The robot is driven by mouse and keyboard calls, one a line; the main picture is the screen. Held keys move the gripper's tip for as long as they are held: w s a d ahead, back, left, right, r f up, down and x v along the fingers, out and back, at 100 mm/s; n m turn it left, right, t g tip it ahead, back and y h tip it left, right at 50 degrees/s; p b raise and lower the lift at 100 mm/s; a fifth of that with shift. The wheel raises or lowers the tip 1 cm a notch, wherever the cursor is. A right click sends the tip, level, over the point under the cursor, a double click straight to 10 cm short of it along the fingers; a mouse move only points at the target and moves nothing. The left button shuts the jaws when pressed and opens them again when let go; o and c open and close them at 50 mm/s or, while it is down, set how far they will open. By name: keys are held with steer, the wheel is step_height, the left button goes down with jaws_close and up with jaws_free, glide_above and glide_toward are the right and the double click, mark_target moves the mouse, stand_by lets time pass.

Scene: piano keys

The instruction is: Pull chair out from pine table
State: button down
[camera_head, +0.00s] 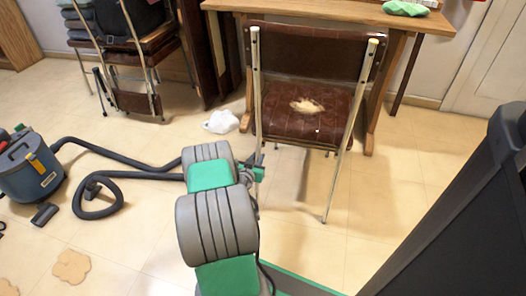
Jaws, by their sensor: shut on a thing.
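A chair (318,110) with a brown leather seat and backrest and pale metal legs stands at the front of the pine table (300,8). Its seat has a torn, light patch. The backrest overlaps the table's front edge in the picture. My own arm links hide part of the gripper, so the fingertips show only in part.
A blue vacuum cleaner (30,168) with a long dark hose (110,190) lies on the floor at left. A second chair (130,60) stands at the back left. A white crumpled thing (221,121) lies near the table leg. Tiled floor right of the chair is clear.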

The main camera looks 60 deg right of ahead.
steer(key=a+b, duration=0.1)
steer(key=a, duration=0.7)
steer(key=shift+f, duration=0.25)
steer(key=c, duration=1.6)
jaws_free()
steer(key=shift+w, duration=0.1)
steer(key=o, duration=0.6)
steer(key=shift+d+r, duration=0.1)
steer(key=shift+r, duration=0.05)
steer(key=s+a, duration=0.1)
steer(key=a, duration=0.9)
steer(key=shift+s, duration=0.2)
